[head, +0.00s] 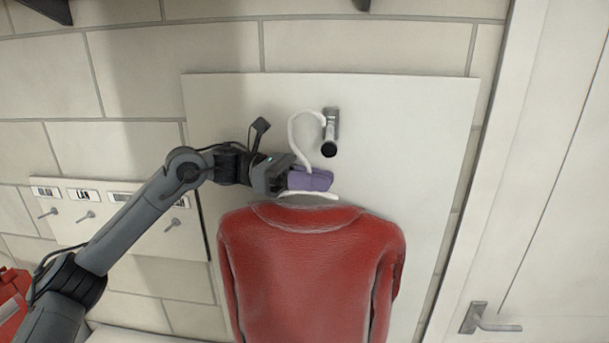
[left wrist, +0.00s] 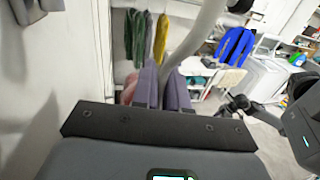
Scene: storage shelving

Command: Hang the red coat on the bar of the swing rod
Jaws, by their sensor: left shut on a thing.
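The red coat (head: 310,265) hangs upright on a white hanger (head: 302,138) in the head view. My left gripper (head: 310,180), with purple fingers, is shut on the hanger's neck just above the collar. The swing rod (head: 329,135) is a short metal bar with a black end on the white panel. The hanger's hook is right beside the rod, with its curved top up and to the rod's left. I cannot tell whether it is over the bar or touching it. In the left wrist view the pale hook (left wrist: 195,42) rises beyond the purple fingers (left wrist: 165,88).
A label board with pegs (head: 115,210) is left of the panel. A white door with a handle (head: 487,318) is at the right. The left wrist view shows a blue garment (left wrist: 235,47) farther back. A grey arm part of mine (left wrist: 303,125) shows at its right edge.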

